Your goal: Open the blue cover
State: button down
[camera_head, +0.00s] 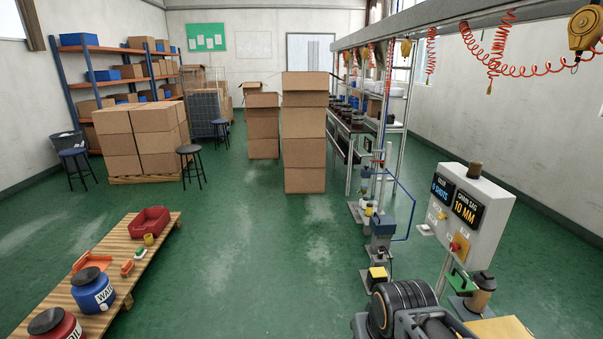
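No part is clearly recognisable as the blue cover. A thin blue frame (410,212) stands at the line's workstation on the right, beside small grey fixtures; I cannot tell whether it is the cover or whether it is open. A blue jar (92,290) with a black lid stands on the wooden bench at the lower left. My gripper is not recognisable in this view.
The wooden bench (128,285) also holds a red jar (62,328) and a red bin (150,220). A control box (466,215) stands at right. A dark ribbed cylinder (405,300) is at the bottom. Stacked cartons (304,135) stand mid-room. Green floor (260,270) is clear between bench and line.

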aim_at(381, 224)
jog(key=i, duration=4)
jog(key=z, duration=1)
